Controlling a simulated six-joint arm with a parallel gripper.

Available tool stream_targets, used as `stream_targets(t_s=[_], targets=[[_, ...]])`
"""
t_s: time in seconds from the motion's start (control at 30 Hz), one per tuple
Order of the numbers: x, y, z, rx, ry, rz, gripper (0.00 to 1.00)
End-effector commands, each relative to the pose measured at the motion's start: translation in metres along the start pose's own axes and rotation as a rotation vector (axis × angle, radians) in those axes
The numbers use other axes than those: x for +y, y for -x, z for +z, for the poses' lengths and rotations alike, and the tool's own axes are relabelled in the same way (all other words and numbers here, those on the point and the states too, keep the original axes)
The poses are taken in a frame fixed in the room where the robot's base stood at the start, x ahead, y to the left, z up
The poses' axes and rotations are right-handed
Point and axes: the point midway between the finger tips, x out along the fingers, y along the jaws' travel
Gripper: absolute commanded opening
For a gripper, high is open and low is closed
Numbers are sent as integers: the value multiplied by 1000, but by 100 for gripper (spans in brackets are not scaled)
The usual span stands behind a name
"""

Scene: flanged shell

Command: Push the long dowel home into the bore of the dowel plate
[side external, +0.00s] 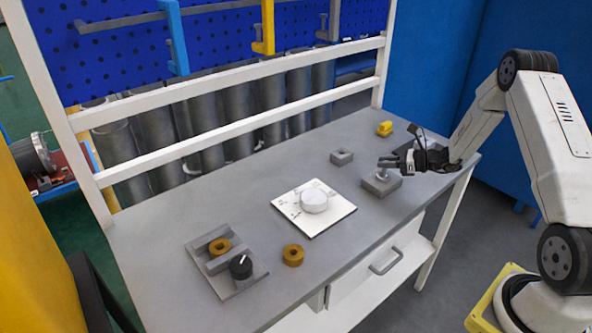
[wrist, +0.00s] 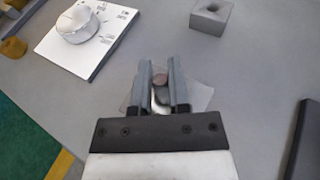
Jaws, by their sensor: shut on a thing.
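The dowel plate (side external: 379,188) is a low grey block at the right of the bench. In the wrist view, part of it (wrist: 203,98) shows around the fingers. The long dowel (wrist: 160,79) is held between the fingers of my gripper (wrist: 163,92), its round end facing the camera. In the side view my gripper (side external: 386,163) is level, just above the plate, shut on the dowel (side external: 382,174). The dowel stands about upright over the plate, its lower end at the plate's top. The bore and how deep the dowel sits are hidden.
A white panel with a round dial (side external: 313,201) lies to the left. A yellow piece (side external: 384,129), a brass ring (side external: 293,255) and a grey fixture (side external: 232,285) are further off. Bench between them is clear.

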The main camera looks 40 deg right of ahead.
Motion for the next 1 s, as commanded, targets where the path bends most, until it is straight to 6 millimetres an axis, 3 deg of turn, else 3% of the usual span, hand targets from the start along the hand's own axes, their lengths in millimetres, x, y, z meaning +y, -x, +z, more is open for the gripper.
stream_targets(t_s=[0.23,0.27,0.3,0.37,0.4,0.77,1.0], targets=[[0,-1,-4,-1,0,0,0],[0,-1,-4,-1,0,0,28],[0,-1,-4,-1,0,0,41],[0,-1,-4,-1,0,0,60],[0,-1,-4,-1,0,0,63],[0,1,-4,0,0,-1,63],[-1,18,-4,-1,0,-2,63]])
